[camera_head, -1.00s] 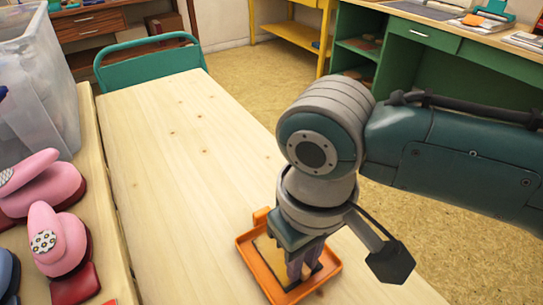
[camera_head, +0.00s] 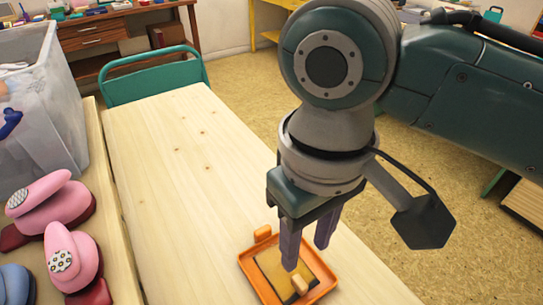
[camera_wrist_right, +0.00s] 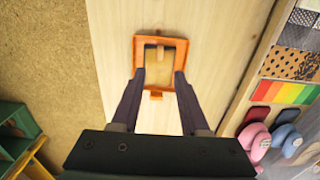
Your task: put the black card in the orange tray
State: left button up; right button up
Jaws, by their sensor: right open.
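The orange tray (camera_head: 254,281) lies on the wooden table. In the head view a flat piece with a tan top and black edge (camera_head: 271,268) lies inside it, with a small tan block (camera_head: 299,284) at its near end. I take this to be the black card, though little black shows. The tray also shows in the right wrist view (camera_wrist_right: 138,50). My right gripper (camera_head: 306,257) is open and empty, its fingers pointing down over the tray; they also show in the wrist view (camera_wrist_right: 159,73). My left gripper is not in view.
An orange tab (camera_head: 262,233) is at the tray's far side. Pink punches (camera_head: 72,256) and a clear plastic bin (camera_head: 40,100) stand on the left surface. A teal chair back (camera_head: 155,75) is at the far table end. The table's middle is clear.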

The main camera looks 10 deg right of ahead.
jog(key=s+a+r+t+y, duration=0.1)
jog(key=s+a+r+y, duration=0.15)
jog(key=s, duration=0.25)
jog(key=s+d+m+t+h, duration=0.2)
jog(key=s+d, duration=0.5)
jog(key=d, duration=0.5)
jog(key=shift+s+t, duration=0.15)
jog(key=shift+t, duration=0.15)
jog(key=shift+p, duration=0.3)
notch_tip(320, 180, up, 54)
jog(key=p, duration=5.4)
jog(key=shift+r, duration=0.15)
jog(key=shift+a, duration=0.1)
